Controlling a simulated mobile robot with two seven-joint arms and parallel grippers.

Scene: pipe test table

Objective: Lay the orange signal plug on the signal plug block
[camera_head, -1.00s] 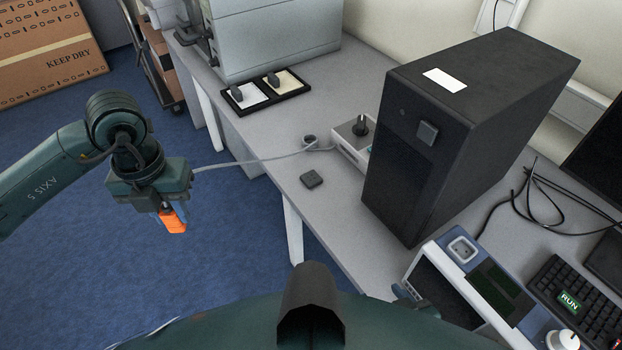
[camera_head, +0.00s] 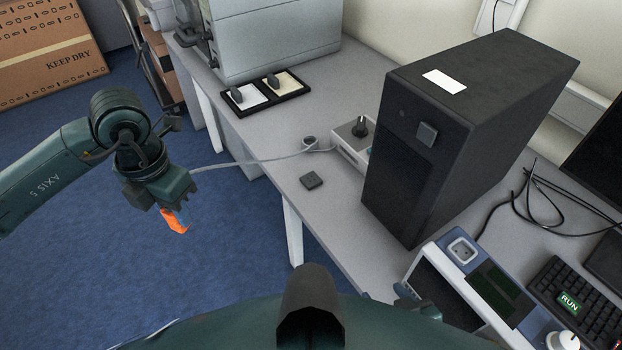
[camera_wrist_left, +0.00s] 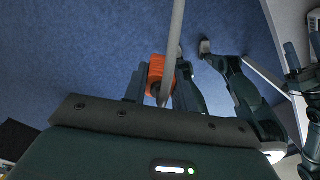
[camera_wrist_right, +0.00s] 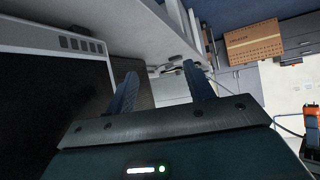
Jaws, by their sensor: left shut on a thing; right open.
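The orange signal plug (camera_head: 174,224) hangs tilted below my left gripper (camera_head: 173,212), at the left over the blue floor, well away from the table. In the left wrist view the plug (camera_wrist_left: 160,70) sits between the shut fingers, and a grey cable crosses in front of it. A small dark square block (camera_head: 312,180) lies flat near the table's front edge; it looks like the signal plug block, with nothing on it. My right gripper (camera_wrist_right: 160,85) is open and empty in the right wrist view.
The grey cable (camera_head: 245,162) runs to the table (camera_head: 335,215) beside a white box with a black knob (camera_head: 360,132). A tall black case (camera_head: 425,150) stands right of the dark block. A black tray (camera_head: 265,104) holds two handled pads. Table around the block is clear.

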